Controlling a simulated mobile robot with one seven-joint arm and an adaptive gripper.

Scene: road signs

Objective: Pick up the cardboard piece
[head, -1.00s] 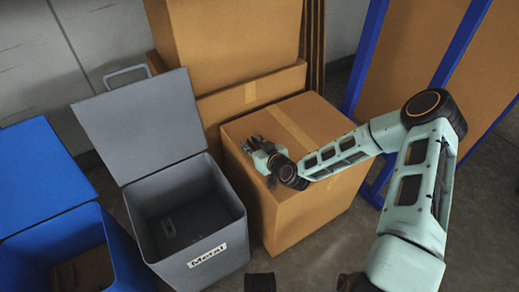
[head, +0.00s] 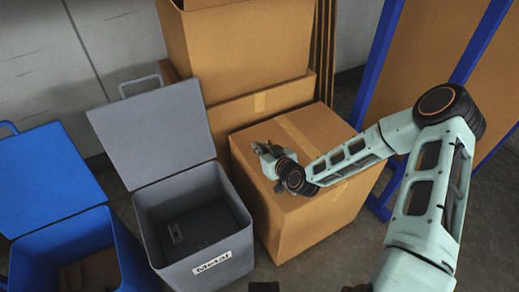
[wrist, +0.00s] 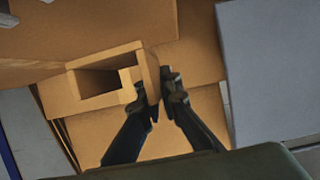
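My gripper (head: 264,150) hovers over the top left part of a large taped cardboard box in the head view. In the wrist view, its two dark fingers (wrist: 160,95) converge to a narrow gap. In the head view I cannot pick the piece out from the box behind my gripper.
The large box (head: 325,185) stands below my gripper. A grey open bin labelled Metal (head: 205,255) is left of it, with a blue bin (head: 130,255) holding brown pieces further left. A blue rack (head: 378,60) stands right. Tall boxes (head: 235,50) are behind.

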